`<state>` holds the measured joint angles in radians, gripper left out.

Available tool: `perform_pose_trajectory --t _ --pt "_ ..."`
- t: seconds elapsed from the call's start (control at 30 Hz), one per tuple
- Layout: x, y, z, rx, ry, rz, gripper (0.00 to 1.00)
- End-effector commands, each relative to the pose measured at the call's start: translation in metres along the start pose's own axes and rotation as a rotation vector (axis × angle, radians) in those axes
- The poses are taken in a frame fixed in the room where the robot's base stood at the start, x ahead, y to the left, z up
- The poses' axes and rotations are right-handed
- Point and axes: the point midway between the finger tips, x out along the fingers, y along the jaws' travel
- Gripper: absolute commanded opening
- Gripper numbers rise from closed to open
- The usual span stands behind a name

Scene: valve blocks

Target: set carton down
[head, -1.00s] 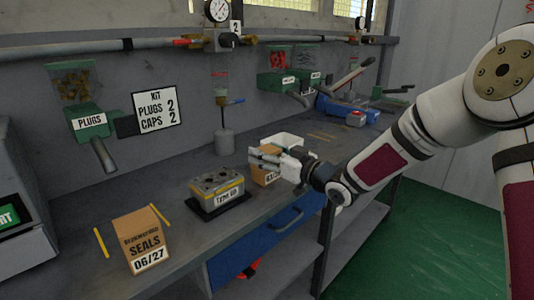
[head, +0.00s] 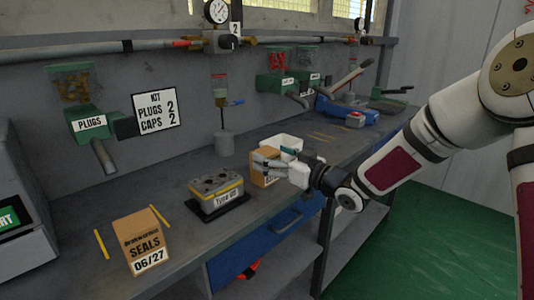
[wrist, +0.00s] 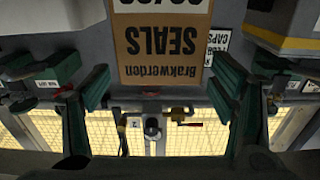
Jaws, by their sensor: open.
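A brown carton (head: 259,178) stands on the bench, partly hidden by my gripper (head: 266,164). In the wrist view the carton (wrist: 165,55) shows upside down, with "Brakwerden SEALS" on its face. My gripper (wrist: 163,95) is open there, with a green-padded finger out to each side of the carton's width and a gap on both sides. The carton looks upright. Whether a finger still touches it cannot be told from the head view.
A valve block (head: 215,192) on a dark base stands left of the carton. A second seals carton (head: 143,242) marked 06/27 stands at the front left, with yellow strips beside it.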

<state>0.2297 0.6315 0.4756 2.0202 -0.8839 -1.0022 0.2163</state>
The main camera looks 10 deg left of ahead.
Motion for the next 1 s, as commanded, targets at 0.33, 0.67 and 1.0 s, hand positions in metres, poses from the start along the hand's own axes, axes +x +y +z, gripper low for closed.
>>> perform_pose_trajectory --t 0.33,0.67,1.0 --pt "-0.071 0.001 -0.001 0.001 0.0 0.003 0.78" --pt "-0.095 0.0 0.0 0.0 0.0 0.0 0.78" --pt "-0.099 0.008 0.001 -0.045 -0.096 0.062 0.78"
